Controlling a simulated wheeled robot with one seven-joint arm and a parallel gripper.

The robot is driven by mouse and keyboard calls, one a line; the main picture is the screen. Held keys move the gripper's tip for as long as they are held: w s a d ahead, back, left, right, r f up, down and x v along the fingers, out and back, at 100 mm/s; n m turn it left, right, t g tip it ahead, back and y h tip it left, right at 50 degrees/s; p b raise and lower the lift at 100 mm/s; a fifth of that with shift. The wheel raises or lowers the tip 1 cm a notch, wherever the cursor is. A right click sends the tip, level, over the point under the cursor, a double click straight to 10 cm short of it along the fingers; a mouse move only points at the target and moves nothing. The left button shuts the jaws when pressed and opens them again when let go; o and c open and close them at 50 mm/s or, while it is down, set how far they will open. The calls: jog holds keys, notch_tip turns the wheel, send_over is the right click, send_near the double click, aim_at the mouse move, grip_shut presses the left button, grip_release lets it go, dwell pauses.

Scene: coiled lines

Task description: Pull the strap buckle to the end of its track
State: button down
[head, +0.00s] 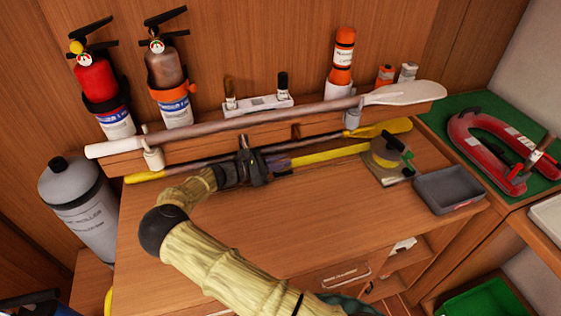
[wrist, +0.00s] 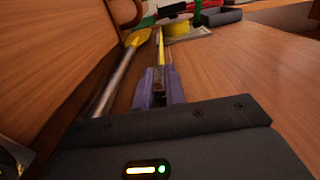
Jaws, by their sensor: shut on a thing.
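A yellow strap (head: 330,155) runs left from a yellow reel (head: 383,156) on a grey plate to my gripper (head: 281,163). My gripper is shut over the desk, left of the reel. In the wrist view its purple fingers (wrist: 159,92) close on a small dark brown piece (wrist: 158,86) at the near end of the strap, which looks like the buckle. Most of the buckle is hidden by the fingers. The strap looks straight in the wrist view (wrist: 160,46) and leads to the reel (wrist: 183,31). I cannot make out the track.
A yellow-bladed paddle (head: 385,129) lies behind the strap, close to my gripper. A white-bladed oar (head: 405,93) rests on supports above it. A grey tray (head: 450,190) sits right of the reel. Extinguishers (head: 95,80) stand back left. The desk front (head: 300,215) is clear beside my arm.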

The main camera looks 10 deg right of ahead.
jog(key=shift+a+r, duration=0.1)
jog(key=shift+a, duration=0.2)
jog(key=c, duration=1.4)
grip_release()
jog(key=shift+c, duration=0.2)
jog(key=a+b, duration=0.1)
jog(key=a, duration=0.4)
jog(key=s+a+b, duration=0.1)
jog(key=a, duration=0.5)
jog(key=a+b, duration=0.1)
jog(key=a, duration=0.5)
jog(key=shift+s+a, duration=0.15)
jog(key=shift+a, duration=0.05)
